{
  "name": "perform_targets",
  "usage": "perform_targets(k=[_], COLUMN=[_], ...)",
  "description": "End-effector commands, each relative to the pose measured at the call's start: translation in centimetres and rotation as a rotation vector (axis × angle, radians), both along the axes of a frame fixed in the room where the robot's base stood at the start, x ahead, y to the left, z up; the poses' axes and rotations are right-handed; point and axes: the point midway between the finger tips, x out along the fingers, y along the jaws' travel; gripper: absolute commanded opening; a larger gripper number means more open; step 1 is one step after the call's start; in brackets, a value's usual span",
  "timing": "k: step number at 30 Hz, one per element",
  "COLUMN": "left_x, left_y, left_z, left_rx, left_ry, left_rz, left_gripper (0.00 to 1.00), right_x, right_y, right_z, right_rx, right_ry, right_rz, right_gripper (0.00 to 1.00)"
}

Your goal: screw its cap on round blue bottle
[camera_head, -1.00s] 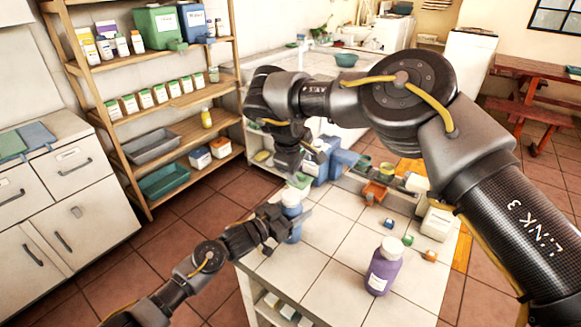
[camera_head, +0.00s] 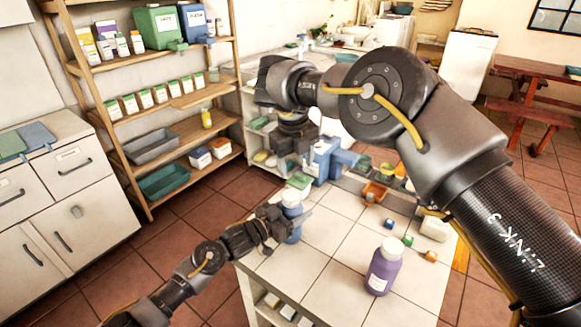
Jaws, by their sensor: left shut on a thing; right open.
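The round blue bottle (camera_head: 294,236) stands upright at the left edge of the white tiled counter, partly hidden by my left gripper. My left gripper (camera_head: 284,228) is shut on its side. A white, cap-like piece (camera_head: 291,197) shows at the bottle's top, with blue just below it; I cannot tell whether it is screwed tight. My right gripper (camera_head: 294,158) is open, pointing down above the bottle, apart from the white piece. Its fingertips are dark and hard to make out.
A purple bottle (camera_head: 383,270) with a white top stands at the counter's front. Small blue (camera_head: 388,224), green (camera_head: 408,240) and orange (camera_head: 430,256) pieces lie to its right. A blue container (camera_head: 322,160) and an orange tray (camera_head: 374,193) stand behind. The counter's middle is clear.

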Motion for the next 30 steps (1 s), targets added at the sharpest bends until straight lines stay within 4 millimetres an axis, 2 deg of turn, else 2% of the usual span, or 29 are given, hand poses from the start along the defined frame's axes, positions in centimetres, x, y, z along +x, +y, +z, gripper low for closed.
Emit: perform_targets(k=[3,6,12,18,30], left_x=[0.0,0.0,0.0,0.0,0.0], left_y=[0.0,0.0,0.0,0.0,0.0], left_z=[0.0,0.0,0.0,0.0,0.0], left_rx=[0.000,0.000,0.000,0.000,-0.001], left_ry=[0.000,0.000,0.000,0.000,-0.001], left_rz=[0.001,0.001,0.001,0.001,0.001], left_gripper=[0.00,0.00,0.00,0.00,0.00], right_x=[-0.7,-1.3,-2.0,-2.0,-2.0], right_y=[0.6,1.0,1.3,1.3,1.3], right_z=[0.1,0.0,0.0,0.0,-0.5], right_rx=[0.007,0.014,0.021,0.015,0.016], right_ry=[0.061,0.097,0.133,0.135,0.136], right_rz=[0.280,0.485,0.744,0.825,0.825], right_gripper=[0.60,0.60,0.60,0.60,0.60])
